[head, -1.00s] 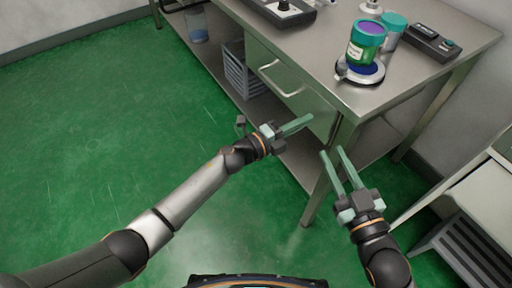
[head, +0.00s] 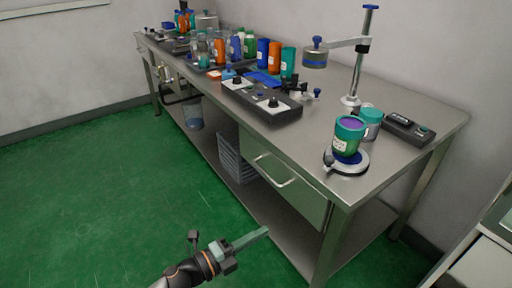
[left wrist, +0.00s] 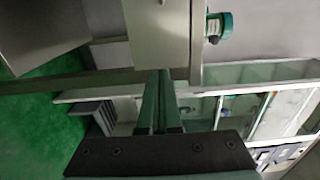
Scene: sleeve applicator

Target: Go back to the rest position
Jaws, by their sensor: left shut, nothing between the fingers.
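My left gripper (head: 246,241) shows at the bottom centre of the head view, in front of the metal bench (head: 345,203) and below its top. It is shut and empty; in the left wrist view its two green fingers (left wrist: 158,98) lie close together with nothing between them. My right gripper is out of the head view.
A drawer (head: 286,179) with a bar handle faces me. Several bottles, a control box (head: 262,103) and a post stand (head: 357,65) fill the bench top. The green floor (head: 90,200) at left is clear.

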